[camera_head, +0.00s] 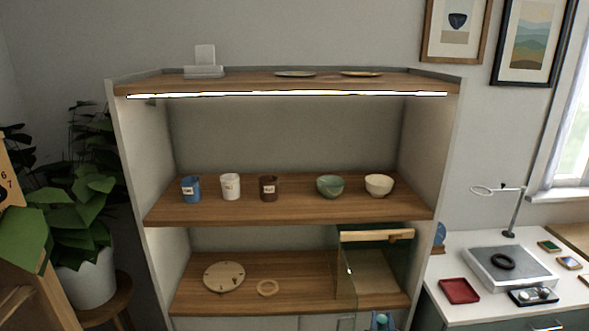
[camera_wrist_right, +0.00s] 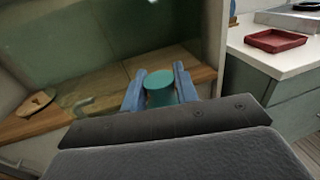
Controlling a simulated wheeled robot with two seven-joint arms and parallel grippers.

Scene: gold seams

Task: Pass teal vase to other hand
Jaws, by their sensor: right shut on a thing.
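The teal vase (camera_wrist_right: 159,90) is between the two blue fingers of my right gripper (camera_wrist_right: 159,78) in the right wrist view. The gripper is shut on it. Only its round top and a little of its side show. In the head view my right gripper (camera_head: 383,321) and a bit of the vase show at the bottom edge, just in front of the lower shelf's right end. My left gripper is not in view.
The shelf unit (camera_head: 290,214) carries several cups and bowls. A glass box with a wooden bar (camera_head: 377,235) stands on the lower shelf, close to my right gripper. A white desk with a red tray (camera_head: 459,291) is at the right; a potted plant (camera_head: 88,270) is at the left.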

